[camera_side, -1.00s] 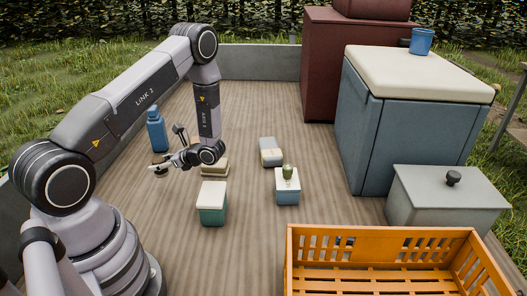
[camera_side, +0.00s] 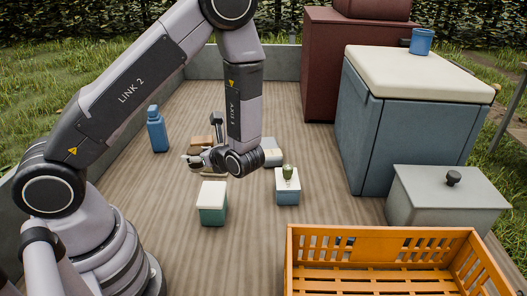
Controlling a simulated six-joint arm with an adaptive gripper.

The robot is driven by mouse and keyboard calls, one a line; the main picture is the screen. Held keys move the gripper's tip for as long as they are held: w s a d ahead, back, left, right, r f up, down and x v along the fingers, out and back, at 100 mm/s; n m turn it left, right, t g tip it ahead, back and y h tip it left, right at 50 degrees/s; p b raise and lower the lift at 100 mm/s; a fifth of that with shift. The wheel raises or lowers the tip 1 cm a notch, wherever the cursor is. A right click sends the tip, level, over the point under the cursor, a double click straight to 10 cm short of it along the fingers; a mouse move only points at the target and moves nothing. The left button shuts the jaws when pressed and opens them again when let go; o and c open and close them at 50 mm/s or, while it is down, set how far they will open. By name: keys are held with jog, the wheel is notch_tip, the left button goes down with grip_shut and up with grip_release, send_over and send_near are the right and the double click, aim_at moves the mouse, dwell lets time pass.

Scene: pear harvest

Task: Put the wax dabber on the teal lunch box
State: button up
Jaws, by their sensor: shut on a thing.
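The teal lunch box (camera_side: 212,204), with a cream lid, stands on the wooden deck left of centre; its lid is bare. My gripper (camera_side: 194,160) is behind it and slightly to its left, above the deck, pointing left. It is shut on what seems to be the wax dabber (camera_side: 202,142), a small brown piece showing just behind the fingers. The fingers and wrist hide most of it, so its shape and tilt cannot be told. The dabber is apart from the lunch box.
A blue box (camera_side: 288,197) with a green item on its lid stands to the right. Another pale-lidded box (camera_side: 271,158) is behind, partly hidden by my wrist. A blue bottle (camera_side: 157,131) stands at left. An orange crate (camera_side: 380,240) and grey bin (camera_side: 445,205) are at right.

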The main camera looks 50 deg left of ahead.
aim_at(212, 193)
jog(key=shift+m+t, duration=0.5)
jog(key=shift+t, duration=0.1)
jog(key=w+d+f, duration=0.1)
jog(key=d+f, duration=0.1)
jog(key=f, duration=0.1)
jog(key=shift+w+d, duration=0.15)
jog(key=shift+w, duration=0.25)
jog(key=shift+f, duration=2.1)
jog(key=shift+f, duration=0.2)
jog(key=o, duration=1.1)
jog(key=shift+o, duration=0.2)
jog(key=shift+r, duration=0.1)
